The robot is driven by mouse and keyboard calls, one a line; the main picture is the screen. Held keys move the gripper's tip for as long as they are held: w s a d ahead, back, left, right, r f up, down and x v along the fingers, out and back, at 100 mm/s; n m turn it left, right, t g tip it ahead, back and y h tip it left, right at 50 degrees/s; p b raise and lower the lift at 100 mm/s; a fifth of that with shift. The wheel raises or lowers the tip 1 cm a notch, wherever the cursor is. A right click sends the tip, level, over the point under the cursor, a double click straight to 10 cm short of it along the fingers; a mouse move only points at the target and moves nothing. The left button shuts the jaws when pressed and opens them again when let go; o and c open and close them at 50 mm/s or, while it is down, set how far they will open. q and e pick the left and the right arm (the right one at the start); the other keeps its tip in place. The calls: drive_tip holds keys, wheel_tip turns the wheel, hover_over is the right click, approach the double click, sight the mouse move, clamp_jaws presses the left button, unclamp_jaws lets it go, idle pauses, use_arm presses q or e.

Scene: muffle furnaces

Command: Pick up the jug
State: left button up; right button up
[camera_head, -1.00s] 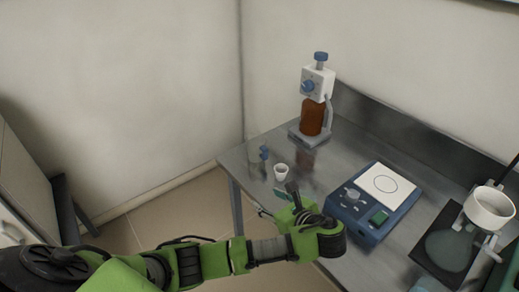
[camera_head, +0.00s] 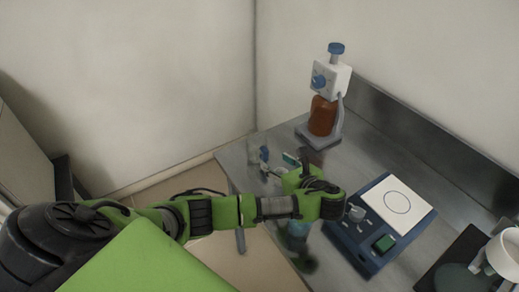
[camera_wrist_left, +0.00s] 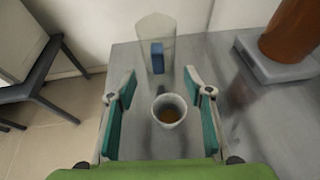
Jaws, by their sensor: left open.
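The jug is clear with a blue handle. It stands upright near the table's far left corner in the head view (camera_head: 254,152) and at the top middle in the left wrist view (camera_wrist_left: 153,30). My left gripper (camera_head: 281,166) is open, with its teal-padded fingers spread low over the table. In the left wrist view the gripper (camera_wrist_left: 160,85) points towards the jug, which is beyond the fingertips and apart from them. A small white cup (camera_wrist_left: 169,112) with brownish contents shows between the fingers; my gripper hides it in the head view. My right gripper is not in view.
A brown bottle (camera_head: 322,117) with a white dispenser stands on a grey base behind the gripper. A blue device (camera_head: 350,240) with a white plate is to the right. A white bowl (camera_head: 506,256) is at the right edge. A dark chair (camera_wrist_left: 35,70) is off the table.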

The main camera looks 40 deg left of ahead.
sight(266, 157)
use_arm(q)
drive_tip(key=shift+x, duration=1.15)
drive_tip(key=shift+w+a+f, duration=0.15)
drive_tip(key=shift+w, duration=0.05)
drive_tip(key=x, duration=0.1)
drive_tip(key=p+x, duration=0.1)
drive_tip(key=x, duration=0.2)
drive_tip(key=shift+s+a+f+p, duration=0.1)
drive_tip(key=shift+s+a+p, duration=0.15)
drive_tip(key=shift+p, duration=0.05)
drive_tip(key=shift+w+a+f, duration=0.1)
drive_tip(key=shift+a+f, duration=0.05)
drive_tip(key=shift+a, duration=0.1)
drive_tip(key=shift+w+f, duration=0.1)
drive_tip(key=shift+w, duration=0.05)
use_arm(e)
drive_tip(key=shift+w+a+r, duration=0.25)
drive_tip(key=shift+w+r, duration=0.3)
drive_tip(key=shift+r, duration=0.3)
use_arm(q)
clamp_jaws()
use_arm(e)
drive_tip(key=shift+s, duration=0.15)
